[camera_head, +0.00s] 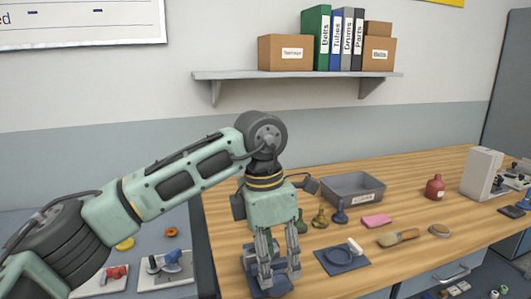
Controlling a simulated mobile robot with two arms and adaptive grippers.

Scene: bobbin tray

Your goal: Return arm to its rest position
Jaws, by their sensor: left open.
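My left arm comes in from the left and its gripper (272,279) points down near the table's left front edge. Its fingers are apart, on either side of a dark blue piece (268,291) that is partly hidden by them. I cannot tell whether they touch it. To its right a dark blue square pad (332,265) lies on the wooden table (420,222), with a small white piece (355,246) at its upper edge. My right gripper does not show.
Behind the gripper stand a grey bin (371,194), small green, brass and blue knobbed pieces, and a pink block (376,221). A brush (398,238), a round disc (439,230) and a red bottle (435,187) are to the right. A shelf (240,75) hangs above.

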